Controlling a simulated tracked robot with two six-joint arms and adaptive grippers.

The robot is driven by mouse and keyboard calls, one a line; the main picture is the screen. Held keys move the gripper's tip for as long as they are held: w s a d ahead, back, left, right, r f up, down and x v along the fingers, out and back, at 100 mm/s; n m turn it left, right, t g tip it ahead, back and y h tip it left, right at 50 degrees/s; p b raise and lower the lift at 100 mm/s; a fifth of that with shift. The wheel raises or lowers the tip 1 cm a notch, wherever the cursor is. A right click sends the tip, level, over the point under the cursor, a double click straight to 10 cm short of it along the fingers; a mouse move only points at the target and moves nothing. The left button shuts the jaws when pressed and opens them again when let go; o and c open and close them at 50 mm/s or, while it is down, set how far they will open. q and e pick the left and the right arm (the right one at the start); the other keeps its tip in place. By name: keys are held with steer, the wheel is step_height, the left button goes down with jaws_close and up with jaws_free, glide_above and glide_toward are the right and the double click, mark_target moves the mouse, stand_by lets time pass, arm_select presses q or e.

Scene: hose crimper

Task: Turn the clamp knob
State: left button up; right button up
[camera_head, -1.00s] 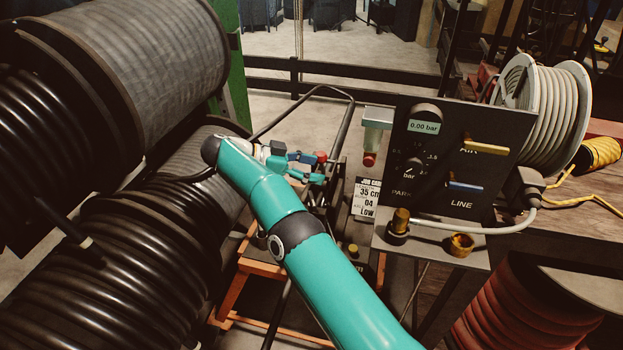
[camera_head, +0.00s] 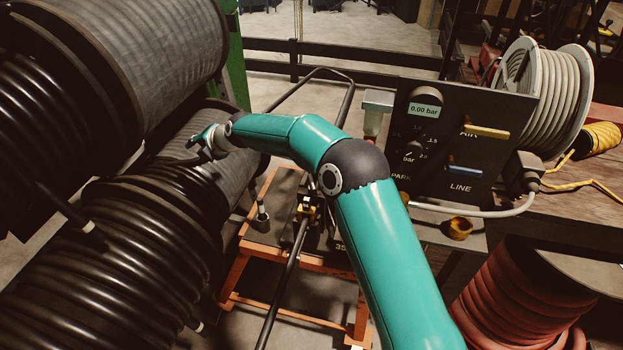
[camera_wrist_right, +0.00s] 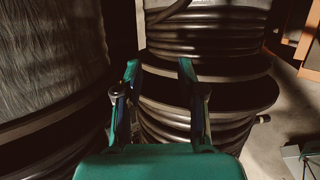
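My right gripper (camera_head: 205,140) is at the far end of the teal arm, over the black hose reels at the left. In the right wrist view its two fingers (camera_wrist_right: 158,68) stand apart with nothing between them, facing a reel of dark hose (camera_wrist_right: 225,105). I cannot tell for sure which part is the clamp knob. A small brass-yellow part (camera_head: 309,206) sits on the orange-framed stand (camera_head: 252,250), well to the right of the gripper and beside the forearm. My arm hides part of the stand. My left gripper is in neither view.
A dark panel (camera_head: 450,172) with a 0.00 bar display, a dial and yellow and blue levers stands right of my arm. A brass cup (camera_head: 459,229) sits below it. Large hose reels (camera_head: 120,265) fill the left. A white hose reel (camera_head: 545,90) stands far right.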

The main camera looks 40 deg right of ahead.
steer(key=s+d+n+g+h, duration=0.2)
steer(key=s+d+n+g, duration=0.15)
steer(key=s+d, duration=0.45)
steer(key=s+d+n+g+h, duration=0.2)
steer(key=s+d+n+g, duration=0.15)
steer(key=s, duration=0.85)
steer(key=s+d+r+t+h+p, duration=0.1)
steer(key=s+d+r+h, duration=0.1)
steer(key=s+d+r, duration=0.45)
steer(key=shift+y, duration=0.3)
steer(key=x, duration=0.5)
steer(key=w+d+x, duration=0.1)
steer(key=x, duration=0.4)
steer(key=w+r+x, duration=0.1)
steer(key=x, duration=0.5)
steer(key=shift+w+d+f, duration=0.1)
steer(key=shift+w+d, duration=0.05)
jaws_close()
